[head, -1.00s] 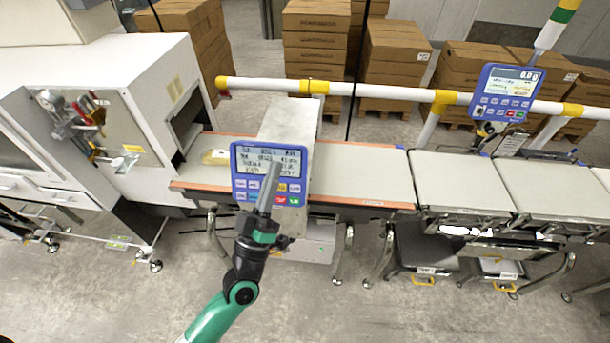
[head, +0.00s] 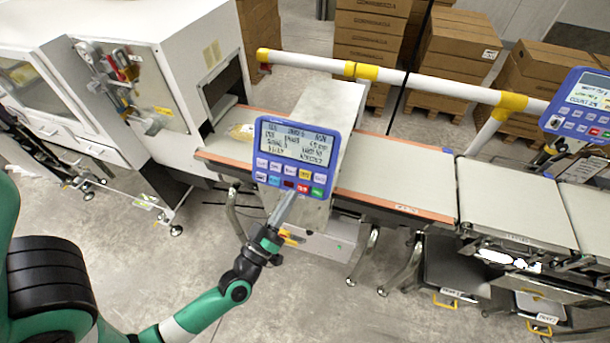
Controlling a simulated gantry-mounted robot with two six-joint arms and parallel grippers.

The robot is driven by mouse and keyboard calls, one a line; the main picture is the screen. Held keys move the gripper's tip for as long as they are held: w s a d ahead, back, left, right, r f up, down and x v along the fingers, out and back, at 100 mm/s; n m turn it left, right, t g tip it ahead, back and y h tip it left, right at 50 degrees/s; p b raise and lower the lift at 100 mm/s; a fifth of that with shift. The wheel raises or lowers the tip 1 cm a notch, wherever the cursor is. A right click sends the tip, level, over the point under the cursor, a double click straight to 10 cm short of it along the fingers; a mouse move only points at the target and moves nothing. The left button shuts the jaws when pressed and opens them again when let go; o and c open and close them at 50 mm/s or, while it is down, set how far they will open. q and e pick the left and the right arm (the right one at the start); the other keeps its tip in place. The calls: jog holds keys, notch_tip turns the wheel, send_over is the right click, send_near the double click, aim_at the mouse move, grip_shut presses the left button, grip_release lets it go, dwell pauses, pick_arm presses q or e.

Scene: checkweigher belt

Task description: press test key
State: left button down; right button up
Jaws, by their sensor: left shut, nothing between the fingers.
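A blue control panel (head: 298,158) with a lit grey text display stands over the near belt. Below its display are two rows of small keys, mostly pale, with a yellow key (head: 305,174), a red key (head: 303,188) and a green key (head: 318,192). The key labels are too small to read, so I cannot tell which is the test key. My left gripper (head: 288,198) is shut and empty, its tips at the panel's lower edge, just below the red key. I cannot tell whether they touch the panel. My right gripper is not in view.
A second blue panel (head: 585,105) is at the right. A white and yellow rail (head: 430,88) runs behind the belt (head: 395,185). A yellowish pack (head: 241,131) lies on the belt by the white machine's (head: 190,60) opening. Stacked cartons (head: 455,45) stand behind.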

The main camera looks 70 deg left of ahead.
aim_at(308, 172)
pick_arm(q)
jog(key=shift+w+a+f+b, duration=0.65)
jog(key=shift+w+a+b, duration=0.3)
jog(key=shift+b, duration=0.3)
jog(key=shift+w+a+f+b, duration=0.7)
jog(key=shift+w+a+b, duration=0.25)
jog(key=shift+b, duration=0.3)
jog(key=shift+w+a+f+b, duration=0.65)
jog(key=shift+w+a+b, duration=0.15)
jog(key=shift+a+b, duration=0.35)
jog(key=shift+d, duration=0.1)
jog(key=shift+w+a+f+b, duration=0.15)
jog(key=shift+w+a+b, duration=0.1)
jog(key=shift+b, duration=0.1)
jog(key=shift+w+a+f+b, duration=0.2)
jog(key=shift+a+f+b, duration=0.05)
jog(key=shift+b, duration=0.05)
jog(key=shift+s+d+r+p, duration=0.2)
jog(key=shift+r+p, duration=0.1)
jog(key=shift+p, duration=0.15)
jog(key=shift+s+d+r+p, duration=0.15)
jog(key=shift+s+d+p, duration=0.15)
jog(key=shift+d, duration=0.05)
